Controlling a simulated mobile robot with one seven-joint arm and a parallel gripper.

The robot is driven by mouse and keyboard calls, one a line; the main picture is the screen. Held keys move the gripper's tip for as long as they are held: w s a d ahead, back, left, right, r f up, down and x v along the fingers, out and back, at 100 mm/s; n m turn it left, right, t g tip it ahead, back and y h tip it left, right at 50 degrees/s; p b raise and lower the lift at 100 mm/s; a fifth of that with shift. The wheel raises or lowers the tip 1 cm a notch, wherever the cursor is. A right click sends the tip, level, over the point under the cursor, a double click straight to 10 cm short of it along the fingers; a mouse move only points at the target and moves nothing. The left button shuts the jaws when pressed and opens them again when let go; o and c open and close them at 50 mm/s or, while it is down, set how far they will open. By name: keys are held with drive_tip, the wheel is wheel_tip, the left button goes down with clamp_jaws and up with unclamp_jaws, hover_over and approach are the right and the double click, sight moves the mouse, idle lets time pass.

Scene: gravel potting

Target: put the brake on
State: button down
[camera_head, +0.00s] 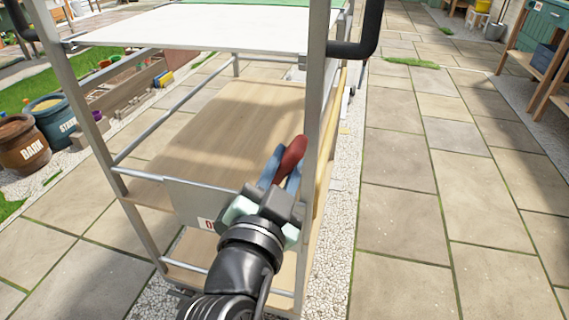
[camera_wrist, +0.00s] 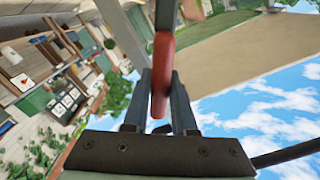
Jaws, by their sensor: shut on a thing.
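The red brake lever (camera_head: 291,158) is beside the right front post of a metal-framed trolley (camera_head: 317,100). My gripper (camera_head: 284,173) is shut on the lever, with its blue-grey fingers on either side of it. In the wrist view the red lever (camera_wrist: 162,72) runs down between the fingers of my gripper (camera_wrist: 160,95), and its lower end shows between them. The lever's mount is hidden. A pale plate (camera_head: 190,205) with partly covered red lettering is on the trolley's front, left of my gripper.
The trolley has a white top (camera_head: 180,28), a wooden shelf (camera_head: 215,125) and a black handle (camera_head: 372,35) at upper right. Barrels (camera_head: 25,145) stand at the left. A wooden bench (camera_head: 540,70) stands at far right. Paving right of the trolley is clear.

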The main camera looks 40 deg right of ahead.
drive_tip(key=c, duration=0.7)
unclamp_jaws()
drive_tip(key=shift+s+d+f, duration=0.1)
drive_tip(key=shift+d+f, duration=0.05)
drive_tip(key=shift+d, duration=0.1)
drive_tip(key=shift+a, duration=0.1)
drive_tip(key=shift+a, duration=0.15)
drive_tip(key=v, duration=1.2)
drive_tip(key=shift+s+a+p, duration=0.2)
drive_tip(key=shift+s+p, duration=0.1)
drive_tip(key=shift+s, duration=0.05)
